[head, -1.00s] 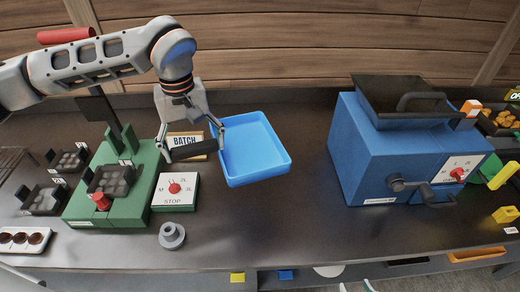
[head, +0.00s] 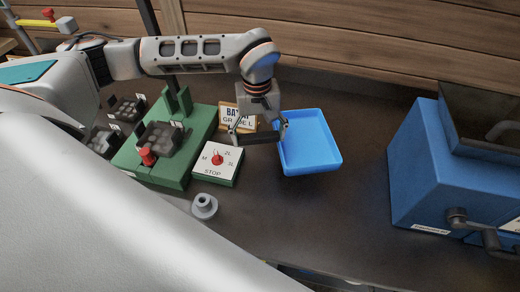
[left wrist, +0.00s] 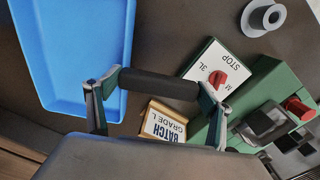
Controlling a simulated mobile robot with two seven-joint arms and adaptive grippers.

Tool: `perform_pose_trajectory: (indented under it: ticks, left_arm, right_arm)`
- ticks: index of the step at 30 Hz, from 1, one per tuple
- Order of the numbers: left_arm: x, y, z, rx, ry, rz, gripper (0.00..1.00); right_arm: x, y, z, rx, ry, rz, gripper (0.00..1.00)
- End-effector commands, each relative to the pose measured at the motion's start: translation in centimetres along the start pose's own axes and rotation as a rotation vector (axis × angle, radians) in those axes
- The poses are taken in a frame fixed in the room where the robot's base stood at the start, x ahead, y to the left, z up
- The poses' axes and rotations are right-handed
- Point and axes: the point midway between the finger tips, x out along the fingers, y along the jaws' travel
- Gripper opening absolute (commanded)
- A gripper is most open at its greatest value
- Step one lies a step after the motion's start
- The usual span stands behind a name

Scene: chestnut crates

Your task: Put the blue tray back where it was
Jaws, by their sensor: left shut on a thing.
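The blue tray (head: 309,142) is empty and sits on the dark counter; it also shows at the upper left of the left wrist view (left wrist: 68,50). My left gripper (head: 258,136) is at the tray's left side. It is shut on a short dark bar (left wrist: 158,84) that spans between its two fingertips. One fingertip overlaps the tray's left edge in the head view. I cannot tell whether the bar touches or joins the tray. My right gripper is not in view.
A batch sign (head: 236,116) stands behind the gripper. A white dial box (head: 216,163) and green machine (head: 175,170) are to the left, with a grey knobbed piece (head: 204,206) in front. A blue machine (head: 425,165) with a crank is at right. Counter between it and the tray is clear.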

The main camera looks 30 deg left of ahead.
Motion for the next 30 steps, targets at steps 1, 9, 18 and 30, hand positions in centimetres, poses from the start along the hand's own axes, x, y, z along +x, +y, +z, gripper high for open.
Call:
perform_pose_trajectory:
  ticks: [1, 9, 18, 30]
  left_arm:
    - [0.9, 0.0, 0.1, 0.0, -0.004, -0.001, 0.27]
    - [3.0, 0.0, 0.0, -0.001, -0.001, 0.001, 0.27]
    - [6.4, -0.1, 0.0, 0.001, 0.0, 0.001, 0.27]
    - [6.8, -0.1, 0.0, 0.0, 0.001, 0.001, 0.91]
  right_arm:
    - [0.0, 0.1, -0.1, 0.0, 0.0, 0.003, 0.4]
    - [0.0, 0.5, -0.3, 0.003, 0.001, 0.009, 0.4]
    - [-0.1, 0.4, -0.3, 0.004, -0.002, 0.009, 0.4]
    - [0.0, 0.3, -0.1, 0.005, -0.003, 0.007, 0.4]
